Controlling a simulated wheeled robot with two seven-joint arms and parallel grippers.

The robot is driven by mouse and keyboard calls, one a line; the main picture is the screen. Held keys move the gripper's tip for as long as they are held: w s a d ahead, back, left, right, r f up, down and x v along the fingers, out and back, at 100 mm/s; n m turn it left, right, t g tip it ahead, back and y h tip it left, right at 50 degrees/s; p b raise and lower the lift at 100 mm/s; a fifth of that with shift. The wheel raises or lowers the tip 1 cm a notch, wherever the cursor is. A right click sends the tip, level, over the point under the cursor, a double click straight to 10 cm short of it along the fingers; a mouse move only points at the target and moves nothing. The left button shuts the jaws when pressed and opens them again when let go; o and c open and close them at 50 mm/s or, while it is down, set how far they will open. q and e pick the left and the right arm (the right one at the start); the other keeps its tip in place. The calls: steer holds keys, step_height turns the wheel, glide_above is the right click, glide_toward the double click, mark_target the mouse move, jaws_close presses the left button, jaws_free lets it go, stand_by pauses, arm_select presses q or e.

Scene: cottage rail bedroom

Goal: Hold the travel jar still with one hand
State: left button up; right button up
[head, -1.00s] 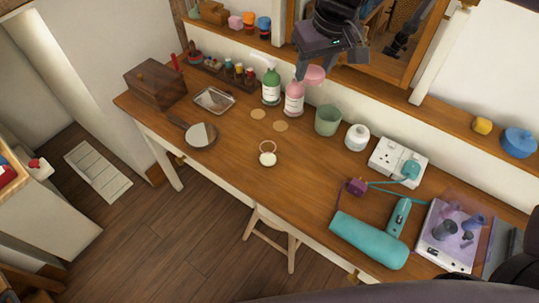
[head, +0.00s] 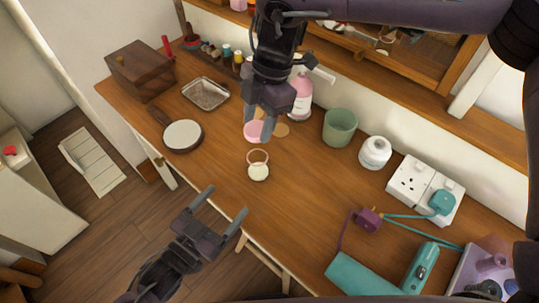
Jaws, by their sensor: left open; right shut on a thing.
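The travel jar (head: 258,172), a small clear jar with a ring-like rim and pale contents, stands on the wooden table near its front edge. My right gripper (head: 259,128) is shut on a pink round piece (head: 253,132), just behind and above the jar in the picture. Its fingers partly cover this piece. My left gripper (head: 224,201) is open and empty at the front edge, below and left of the jar, apart from it. The pink pump bottle (head: 300,98) stands behind my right gripper. The green bottle is hidden behind my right arm.
A hand mirror (head: 183,136), a metal tray (head: 205,93) and a wooden box (head: 140,72) stand to the left. A green cup (head: 340,127), a white pot (head: 375,152) and a socket block (head: 412,180) are at right.

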mark_target(251, 172)
arm_select(q)
steer(key=shift+w+d, duration=0.3)
steer(key=shift+d, duration=0.05)
arm_select(e)
steer(key=shift+w+d+f, duration=0.1)
steer(key=shift+w+d, duration=0.2)
steer(key=shift+w, duration=0.05)
steer(key=shift+s+a+r, duration=0.4)
steer(key=shift+s+a, duration=0.2)
steer(key=shift+s, duration=0.1)
arm_select(q)
steer(key=shift+s+a+r, duration=0.15)
steer(key=shift+s+a, duration=0.1)
arm_select(e)
steer(key=shift+w+d+f, duration=0.15)
arm_select(q)
steer(key=x, duration=1.1)
steer(key=shift+w+d+r, duration=0.1)
steer(key=shift+w+d, duration=0.1)
steer(key=shift+c, duration=0.5)
arm_select(e)
steer(key=shift+w, duration=0.1)
arm_select(q)
steer(key=c, duration=1.4)
arm_select(e)
steer(key=shift+d+f, duration=0.1)
steer(key=shift+f, duration=2.4)
